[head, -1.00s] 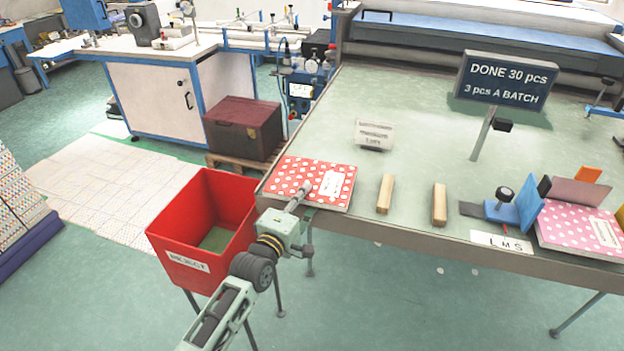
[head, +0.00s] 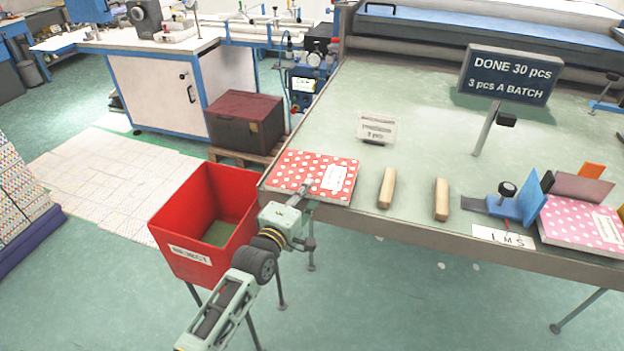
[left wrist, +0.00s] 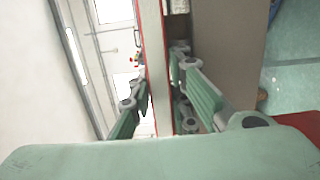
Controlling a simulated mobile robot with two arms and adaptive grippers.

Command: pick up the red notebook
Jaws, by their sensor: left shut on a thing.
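The red notebook with white dots and a white label (head: 291,167) lies flat at the table's front left corner in the head view. My left gripper (head: 304,190) reaches it from the front and is shut on its near edge. In the left wrist view the notebook shows edge-on as a thin strip with red borders (left wrist: 156,68). It runs between the two green finger pads of the left gripper (left wrist: 162,108). I cannot tell any gap between notebook and table. My right gripper is not in view.
A red reject bin (head: 183,222) stands just left of the table corner. Two wooden blocks (head: 387,188) (head: 441,200) lie right of the notebook. A pink dotted notebook (head: 575,224) and blue fixture (head: 512,208) are at the right.

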